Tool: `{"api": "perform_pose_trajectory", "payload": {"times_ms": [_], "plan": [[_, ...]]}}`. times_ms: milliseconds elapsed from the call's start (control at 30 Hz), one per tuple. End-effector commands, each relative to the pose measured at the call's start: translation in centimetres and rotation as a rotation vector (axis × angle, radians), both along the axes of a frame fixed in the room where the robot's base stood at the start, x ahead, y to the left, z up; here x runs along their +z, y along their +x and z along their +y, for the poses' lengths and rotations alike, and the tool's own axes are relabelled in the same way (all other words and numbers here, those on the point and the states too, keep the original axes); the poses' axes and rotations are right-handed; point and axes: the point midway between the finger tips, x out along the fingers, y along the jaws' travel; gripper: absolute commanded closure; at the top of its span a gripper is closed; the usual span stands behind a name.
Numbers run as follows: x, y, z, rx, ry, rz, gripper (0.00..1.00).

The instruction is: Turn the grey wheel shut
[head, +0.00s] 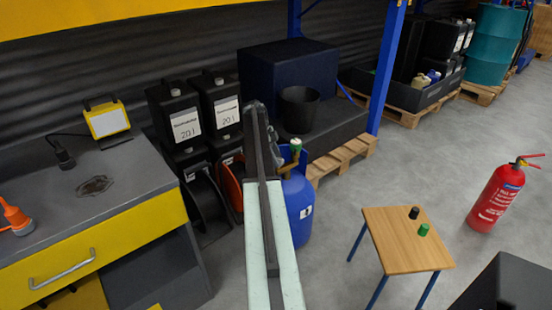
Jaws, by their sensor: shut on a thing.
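A blue gas cylinder (298,207) stands on the floor, partly behind my arm. Its brass valve (290,168) carries a green knob (296,146) on top. My gripper (276,150) is at the far end of my raised arm, just left of the valve in the picture. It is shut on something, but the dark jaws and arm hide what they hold. I cannot make out a grey wheel; the side of the valve near the jaws is hidden.
A small wooden table (398,245) with a black piece (414,213) and a green piece (424,230) stands right of the cylinder. A red extinguisher (494,200) stands farther right. A workbench (130,185) is left; black canisters (178,115) and a pallet (340,160) are behind.

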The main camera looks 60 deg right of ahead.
Motion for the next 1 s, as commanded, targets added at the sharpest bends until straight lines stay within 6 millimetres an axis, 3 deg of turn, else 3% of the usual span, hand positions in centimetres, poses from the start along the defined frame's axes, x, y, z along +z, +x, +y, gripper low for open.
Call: {"api": "perform_pose_trajectory", "payload": {"times_ms": [667, 700, 767, 1000], "plan": [[0.01, -0.04, -0.22, -0.065, -0.003, 0.000, 0.93], [0.01, -0.03, -0.21, -0.065, -0.003, 0.000, 0.50], [0.01, -0.03, -0.20, -0.065, -0.003, 0.000, 0.33], [0.00, 0.00, -0.12, -0.063, -0.001, -0.001, 0.31]]}}
